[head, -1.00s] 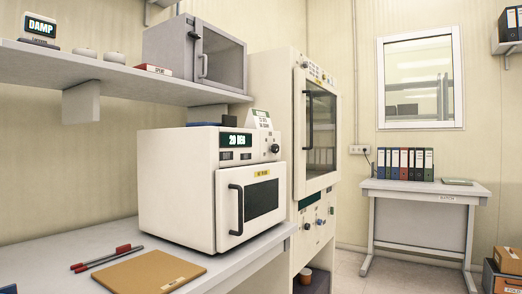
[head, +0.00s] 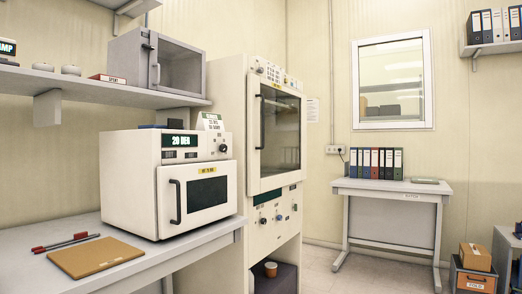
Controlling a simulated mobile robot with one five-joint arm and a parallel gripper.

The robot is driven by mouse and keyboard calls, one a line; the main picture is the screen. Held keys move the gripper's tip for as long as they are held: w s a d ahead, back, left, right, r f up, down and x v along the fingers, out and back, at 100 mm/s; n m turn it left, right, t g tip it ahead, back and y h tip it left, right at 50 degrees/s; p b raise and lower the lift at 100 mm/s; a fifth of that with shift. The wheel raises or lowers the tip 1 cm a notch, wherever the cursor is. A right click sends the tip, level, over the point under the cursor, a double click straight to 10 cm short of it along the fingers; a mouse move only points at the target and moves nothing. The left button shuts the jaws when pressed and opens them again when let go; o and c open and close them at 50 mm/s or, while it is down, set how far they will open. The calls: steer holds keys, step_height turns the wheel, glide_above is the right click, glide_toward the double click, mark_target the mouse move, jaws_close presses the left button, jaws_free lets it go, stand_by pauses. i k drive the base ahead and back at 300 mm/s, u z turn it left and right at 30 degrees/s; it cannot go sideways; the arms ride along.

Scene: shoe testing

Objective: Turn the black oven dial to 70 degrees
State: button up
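A cream benchtop oven (head: 128,185) stands on the bench at the left in the head view. Its green display (head: 180,141) reads 20 DEG. The black dial (head: 223,148) is a small round knob at the upper right of the oven's front panel. The oven door (head: 193,195) is shut, with a dark window, a black handle on its left and a yellow label above. My gripper is not in view, and nothing touches the dial.
A tall cream cabinet (head: 236,110) stands right of the oven. Open floor (head: 318,268) lies before the far desk (head: 390,187).

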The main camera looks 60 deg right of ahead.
mark_target(223, 148)
steer(key=k, duration=0.65)
steer(key=z, duration=0.75)
steer(key=i, duration=0.5)
steer(key=u, duration=0.05)
